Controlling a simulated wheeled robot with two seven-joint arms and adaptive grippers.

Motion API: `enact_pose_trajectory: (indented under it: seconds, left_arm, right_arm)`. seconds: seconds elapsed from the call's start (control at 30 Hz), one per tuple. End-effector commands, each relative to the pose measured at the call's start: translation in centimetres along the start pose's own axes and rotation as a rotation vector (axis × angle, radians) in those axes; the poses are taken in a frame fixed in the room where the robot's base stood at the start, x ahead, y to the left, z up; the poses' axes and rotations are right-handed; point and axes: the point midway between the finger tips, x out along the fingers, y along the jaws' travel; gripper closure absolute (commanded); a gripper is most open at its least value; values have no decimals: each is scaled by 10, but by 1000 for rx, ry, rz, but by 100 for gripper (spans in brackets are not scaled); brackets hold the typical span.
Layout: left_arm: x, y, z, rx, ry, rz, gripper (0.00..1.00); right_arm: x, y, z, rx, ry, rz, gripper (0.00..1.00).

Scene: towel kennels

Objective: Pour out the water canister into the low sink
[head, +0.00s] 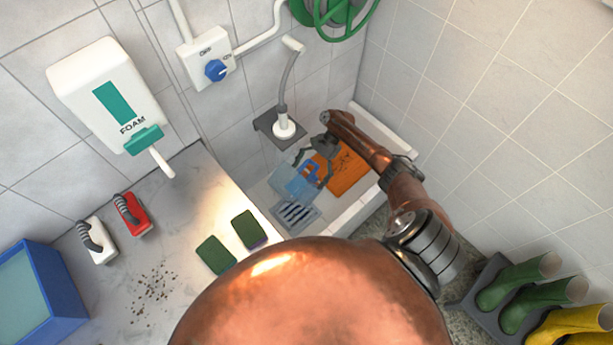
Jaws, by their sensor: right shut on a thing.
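The low sink (360,213) is a white basin in the corner, with a slotted drain grate (295,214) at its near left. The water canister (290,184) is a see-through pale blue container with darker blue markings, over the sink near the grate. It looks tilted, but its opening is hard to make out. My right gripper (318,158) reaches over the sink from the right and is shut on the canister; its fingers hide part of it. I cannot tell whether water is flowing. My left gripper is not in view.
An orange item (345,173) lies beside the canister. The counter at left holds two green sponges (250,230), red and white brushes (132,215) and a blue bin (40,295). Boots (525,310) stand at lower right.

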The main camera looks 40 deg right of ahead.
Motion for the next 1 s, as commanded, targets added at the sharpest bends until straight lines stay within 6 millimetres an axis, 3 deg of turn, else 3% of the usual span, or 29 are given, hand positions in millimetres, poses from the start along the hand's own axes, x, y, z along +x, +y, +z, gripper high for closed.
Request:
enact_pose_trajectory:
  seconds: [1.0]
  left_arm:
    - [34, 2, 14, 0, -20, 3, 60]
  right_arm:
    - [-15, -1, -5, -2, -183, -1, 64]
